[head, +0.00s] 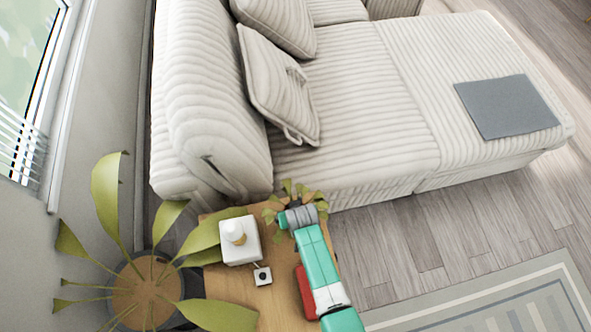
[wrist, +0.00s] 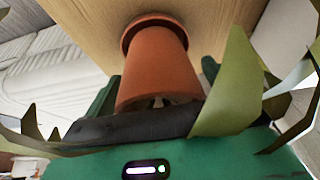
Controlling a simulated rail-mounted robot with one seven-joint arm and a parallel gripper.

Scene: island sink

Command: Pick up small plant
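The small plant (head: 271,212) stands on the wooden side table (head: 226,284), its green leaves showing around my gripper (head: 298,216) in the head view. The wrist view shows its terracotta pot (wrist: 160,67) close up, with the wider end against the wood. Broad green leaves (wrist: 232,92) hang near the wrist camera and cover part of the gripper. My gripper's dark fingers (wrist: 158,82) are spread, one on each side of the pot. Whether they press on it is not clear, as the right finger is mostly hidden.
A red object (head: 305,292) lies beside my forearm. A large potted plant (head: 146,284) is at the left. The striped sofa (head: 345,105) is behind the table.

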